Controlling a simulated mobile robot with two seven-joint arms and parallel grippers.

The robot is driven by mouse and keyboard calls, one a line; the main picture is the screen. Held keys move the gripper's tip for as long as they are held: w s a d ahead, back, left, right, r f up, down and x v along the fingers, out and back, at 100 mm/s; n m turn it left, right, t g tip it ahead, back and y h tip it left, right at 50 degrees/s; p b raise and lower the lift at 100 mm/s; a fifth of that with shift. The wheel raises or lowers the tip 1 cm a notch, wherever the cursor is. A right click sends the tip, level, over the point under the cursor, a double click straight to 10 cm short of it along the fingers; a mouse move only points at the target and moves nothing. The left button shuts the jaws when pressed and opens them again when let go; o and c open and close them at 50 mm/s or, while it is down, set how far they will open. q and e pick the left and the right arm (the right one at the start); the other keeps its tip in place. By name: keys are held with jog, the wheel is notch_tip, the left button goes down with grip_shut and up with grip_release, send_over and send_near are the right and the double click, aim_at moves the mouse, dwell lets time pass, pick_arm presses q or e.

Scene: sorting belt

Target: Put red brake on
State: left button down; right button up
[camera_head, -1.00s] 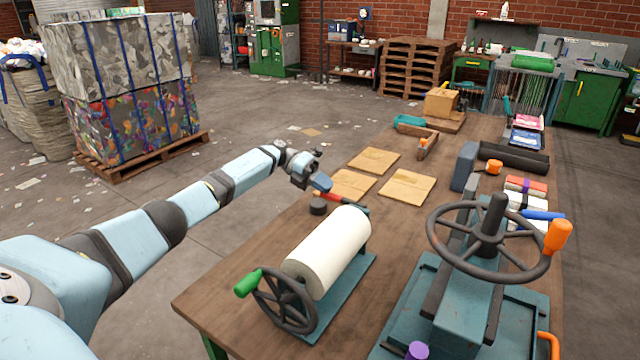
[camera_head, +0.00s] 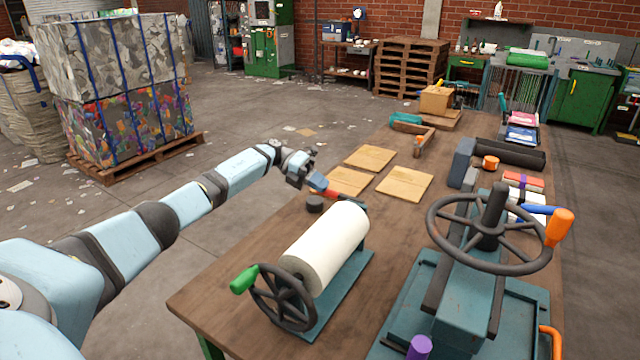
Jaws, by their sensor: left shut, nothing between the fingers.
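The red brake (camera_head: 330,193) is a short red lever at the far end of the white roll (camera_head: 328,250), which sits on a teal stand with a green-handled crank wheel. My left arm reaches in from the left, and my left gripper (camera_head: 318,183) is shut and empty at the outer end of the red lever. It is very close to the lever; whether it touches cannot be told. The lever looks partly hidden by the gripper and the roll. My right gripper is not in view.
Several flat cardboard sheets (camera_head: 404,184) lie beyond the roll. A large press with a handwheel (camera_head: 490,235) stands to the right. The floor left of the table is open.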

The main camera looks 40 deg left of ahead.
pick_arm(q)
jog(key=d+r+v, duration=0.1)
jog(key=r+v, duration=0.1)
jog(key=v, duration=0.9)
jog(key=shift+s+a+r+p, duration=0.2)
jog(key=shift+s+r+p, duration=0.1)
